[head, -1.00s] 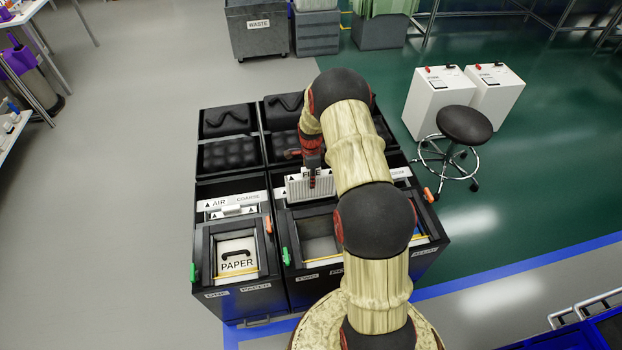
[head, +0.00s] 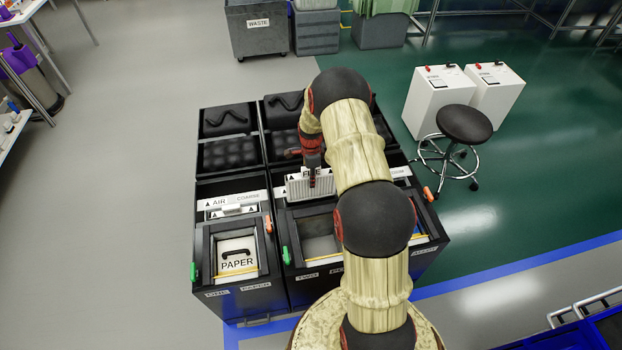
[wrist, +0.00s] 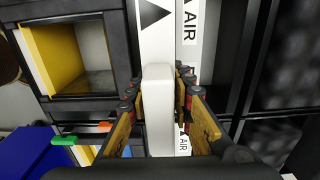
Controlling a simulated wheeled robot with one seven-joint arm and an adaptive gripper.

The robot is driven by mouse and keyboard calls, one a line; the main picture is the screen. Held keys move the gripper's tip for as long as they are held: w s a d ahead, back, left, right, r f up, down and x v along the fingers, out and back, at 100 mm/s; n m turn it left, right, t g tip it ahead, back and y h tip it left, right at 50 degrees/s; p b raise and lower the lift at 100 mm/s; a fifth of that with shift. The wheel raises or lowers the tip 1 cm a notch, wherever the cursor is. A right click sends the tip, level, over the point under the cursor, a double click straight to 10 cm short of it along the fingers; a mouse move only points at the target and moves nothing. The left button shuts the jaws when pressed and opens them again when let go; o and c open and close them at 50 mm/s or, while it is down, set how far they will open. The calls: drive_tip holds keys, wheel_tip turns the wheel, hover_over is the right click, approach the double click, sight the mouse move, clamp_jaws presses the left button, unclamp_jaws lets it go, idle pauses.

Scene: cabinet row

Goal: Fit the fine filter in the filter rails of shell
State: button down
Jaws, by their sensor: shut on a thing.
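The fine filter (head: 296,188) is a pale, ribbed panel over the slot area of the middle cabinet shell (head: 295,222). In the head view my gripper (head: 313,182) is shut on its upper middle. In the wrist view the filter's white grip block (wrist: 157,115) lies between the two fingers of my gripper (wrist: 158,90). A white strip (wrist: 155,40) with a black arrow and an AIR label lies beyond it. The rails are hidden by the filter and fingers, so I cannot tell how deep it sits. My arm covers the shell's right part.
The left cabinet (head: 240,295) has a white AIR COARSE strip (head: 225,200) and an open-topped bay with a PAPER panel (head: 237,262). Green (head: 286,256) and orange (head: 427,194) handles stick out at the cabinet sides. A stool (head: 464,124) stands to the right.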

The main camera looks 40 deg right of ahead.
sight(311, 194)
drive_tip(key=shift+f+b, duration=2.85)
drive_tip(key=shift+f, duration=2.5)
drive_tip(key=c, duration=1.5)
unclamp_jaws()
drive_tip(key=shift+c, duration=0.2)
drive_tip(key=shift+o, duration=0.3)
wheel_tip(311, 194, up, 12)
